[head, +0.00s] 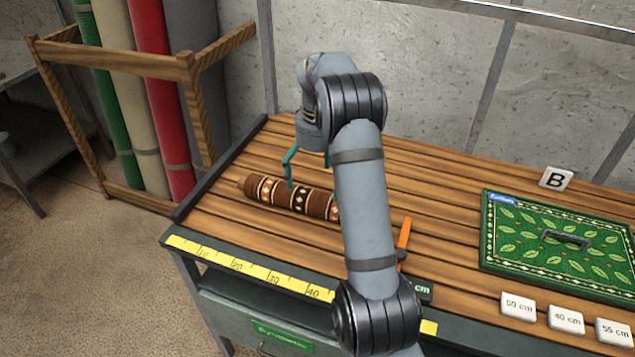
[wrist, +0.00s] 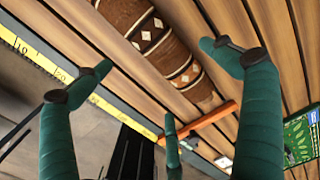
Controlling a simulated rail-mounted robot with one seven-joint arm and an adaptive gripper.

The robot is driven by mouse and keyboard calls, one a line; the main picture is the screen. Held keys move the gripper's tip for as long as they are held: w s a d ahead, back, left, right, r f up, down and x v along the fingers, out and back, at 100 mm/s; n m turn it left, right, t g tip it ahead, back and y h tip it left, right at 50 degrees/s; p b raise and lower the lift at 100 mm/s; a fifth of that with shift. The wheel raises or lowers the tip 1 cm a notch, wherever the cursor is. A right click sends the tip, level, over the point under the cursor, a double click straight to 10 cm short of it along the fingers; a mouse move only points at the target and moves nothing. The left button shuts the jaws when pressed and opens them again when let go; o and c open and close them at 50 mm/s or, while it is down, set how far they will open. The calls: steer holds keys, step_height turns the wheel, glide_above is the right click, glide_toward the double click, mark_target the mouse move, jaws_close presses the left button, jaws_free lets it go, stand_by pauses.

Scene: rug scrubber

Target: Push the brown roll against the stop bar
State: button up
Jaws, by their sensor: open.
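The brown patterned roll (head: 293,198) lies on the slatted table, its right end hidden behind my arm in the head view. In the wrist view the roll (wrist: 165,45) runs from the top toward an orange bar (wrist: 205,121). Its near end is close to the bar; I cannot tell whether they touch. The orange bar (head: 404,236) also shows right of my arm in the head view. My gripper (head: 300,172) is over the roll with its teal fingers spread. In the wrist view the gripper (wrist: 155,75) is open, with nothing between the fingers.
A green leaf-patterned rug (head: 525,245) with a handled brush on it lies at the right, beside a "B" marker (head: 555,178). White length tags (head: 566,319) line the front right. A yellow ruler (head: 250,268) runs along the front edge. Upright rolls (head: 160,100) stand in a wooden rack at left.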

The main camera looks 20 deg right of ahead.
mark_target(320, 208)
steer(key=shift+s+d+f, duration=0.2)
steer(key=shift+d, duration=0.15)
step_height(320, 208, down, 10)
steer(key=shift+r+p, duration=0.1)
steer(key=shift+p, duration=0.25)
steer(key=shift+c, duration=1.3)
steer(key=c, duration=1.5)
steer(key=shift+c, duration=0.7)
